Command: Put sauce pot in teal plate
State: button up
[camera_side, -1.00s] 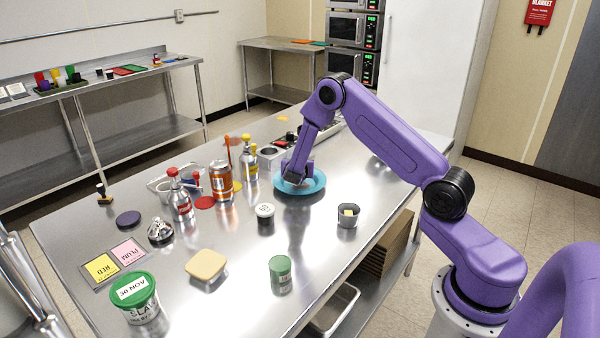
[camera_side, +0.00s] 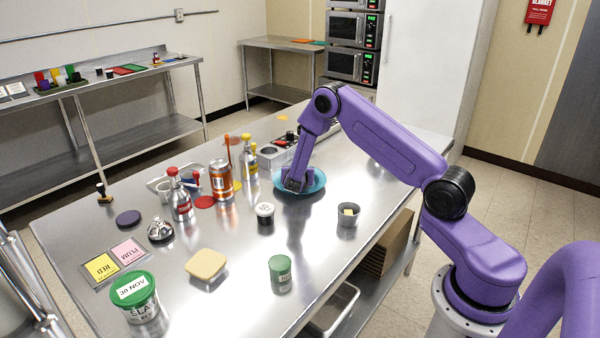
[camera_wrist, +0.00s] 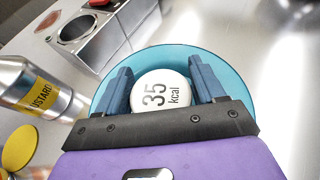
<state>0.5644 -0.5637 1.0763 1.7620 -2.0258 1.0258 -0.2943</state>
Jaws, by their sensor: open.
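The teal plate (camera_side: 318,182) lies on the steel table, under my gripper (camera_side: 294,184). In the wrist view, the plate (camera_wrist: 232,75) spreads around a round white lid marked "35 kcal", which I take to be the top of the sauce pot (camera_wrist: 158,92). The lid sits between the two blue fingers of my gripper (camera_wrist: 160,72), which are open on either side of it. The pot's body is hidden below the lid, so I cannot tell if its base touches the plate. In the side view my gripper hides the pot.
A mustard bottle (camera_wrist: 35,88) and a steel holder (camera_wrist: 95,35) stand close to the plate's left in the wrist view. A white-lidded jar (camera_side: 265,214), a small metal cup (camera_side: 348,214) and an orange can (camera_side: 221,181) stand nearby. The table right of the plate is clear.

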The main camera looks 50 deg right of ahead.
jog(key=v, duration=1.2)
jog(key=shift+r, duration=0.1)
jog(key=shift+a+r, duration=0.1)
jog(key=shift+r, duration=0.05)
jog(key=s+a+r+m+g+y, duration=0.2)
jog(key=s+a, duration=0.4)
jog(key=s, duration=0.6)
jog(key=s+a+r+m+g+y, duration=0.3)
jog(key=s+a+r+m+y, duration=0.2)
jog(key=s, duration=0.7)
jog(key=s+a+r+m+g+y, duration=0.2)
jog(key=s+a+r+m+y, duration=0.2)
jog(key=s+a, duration=0.3)
jog(key=s+m, duration=0.1)
jog(key=s, duration=0.4)
jog(key=shift+s+a+y, duration=0.15)
jog(key=shift+s+y, duration=0.05)
jog(key=shift+y, duration=0.1)
